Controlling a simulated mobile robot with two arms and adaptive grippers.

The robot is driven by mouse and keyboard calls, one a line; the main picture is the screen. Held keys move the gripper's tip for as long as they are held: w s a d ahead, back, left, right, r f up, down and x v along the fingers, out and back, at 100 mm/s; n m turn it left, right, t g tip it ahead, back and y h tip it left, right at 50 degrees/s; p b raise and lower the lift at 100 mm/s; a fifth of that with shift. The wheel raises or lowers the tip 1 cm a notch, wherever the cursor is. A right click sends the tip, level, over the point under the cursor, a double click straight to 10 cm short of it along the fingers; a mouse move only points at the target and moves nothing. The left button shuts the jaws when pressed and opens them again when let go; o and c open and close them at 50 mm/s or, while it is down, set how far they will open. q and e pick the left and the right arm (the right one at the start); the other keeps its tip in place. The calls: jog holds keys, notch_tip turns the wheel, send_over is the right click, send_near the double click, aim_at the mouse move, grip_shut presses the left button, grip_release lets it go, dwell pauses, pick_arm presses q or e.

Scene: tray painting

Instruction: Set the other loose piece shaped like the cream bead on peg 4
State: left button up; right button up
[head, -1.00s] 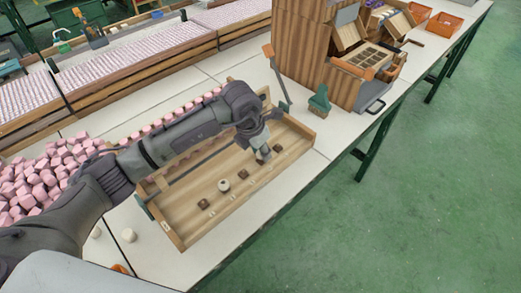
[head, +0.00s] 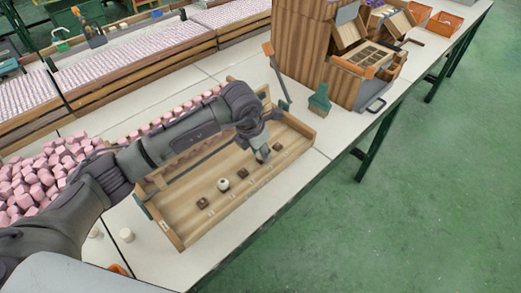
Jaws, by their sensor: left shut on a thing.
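A shallow wooden tray (head: 181,236) lies on the white table, with a row of small dark brown pieces or peg bases in it. The cream bead (head: 223,185) stands in this row, between a brown piece (head: 203,203) on its left and another (head: 245,174) on its right. My left gripper (head: 263,157) points down into the tray, right of these, and is shut on a small piece that its fingers mostly hide. A further brown piece (head: 278,147) is just right of it. Peg numbers are too small to read. My right gripper is out of view.
A loose cream piece (head: 127,235) stands on the table left of the tray, with another (head: 95,232) partly behind my arm. Many pink blocks (head: 38,180) are heaped at the left. A green brush-like tool (head: 319,100) and wooden boxes (head: 300,45) stand behind right.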

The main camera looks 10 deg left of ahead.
pick_arm(q)
jog(key=shift+f+b, duration=0.2)
jog(key=shift+b, duration=0.1)
dwell(0.4)
jog(key=o, duration=1.4)
jog(key=shift+c, duration=0.2)
jog(key=shift+r, duration=0.15)
jog(key=shift+r+p, duration=1.7)
jog(key=shift+r, duration=1.2)
